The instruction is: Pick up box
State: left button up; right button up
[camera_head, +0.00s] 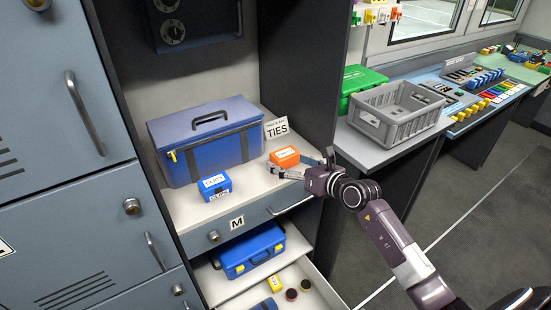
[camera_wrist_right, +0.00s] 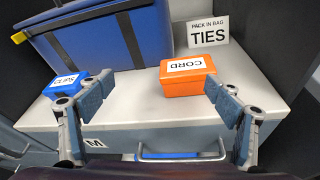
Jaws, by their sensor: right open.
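A small orange box (camera_head: 285,157) with a white label sits on the shelf; in the right wrist view the orange box (camera_wrist_right: 187,76) reads "CORD". A small blue box (camera_head: 215,185) lies to its left, and the blue box (camera_wrist_right: 62,84) also shows in the right wrist view. My right gripper (camera_head: 304,164) is open and empty at the shelf's front right, close to the orange box. In the right wrist view my gripper's fingers (camera_wrist_right: 158,97) are spread, with the orange box beyond them, nearer the right finger. My left gripper is out of view.
A large blue case (camera_head: 208,140) stands behind the boxes, beside a "TIES" sign (camera_head: 277,128). A drawer handle (camera_wrist_right: 180,156) is below the shelf edge. An open lower drawer holds a blue toolbox (camera_head: 250,250). A grey crate (camera_head: 397,112) stands on the right counter.

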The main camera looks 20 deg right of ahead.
aim_at(286, 153)
jog(key=d, duration=0.1)
jog(key=w+d+n+h, duration=0.1)
jog(key=d, duration=0.1)
jog(key=shift+r+n+g+h, duration=0.1)
jog(key=shift+n+g+h, duration=0.2)
jog(key=shift+g, duration=0.1)
jog(key=shift+d+p+x, duration=0.1)
jog(key=shift+p+x, duration=0.3)
jog(key=shift+x, duration=1.55)
jog(key=shift+d+p+x, duration=0.15)
jog(key=shift+p+x, duration=0.2)
jog(key=shift+x, duration=1.55)
jog(key=shift+c, duration=0.4)
jog(key=c, duration=1.2)
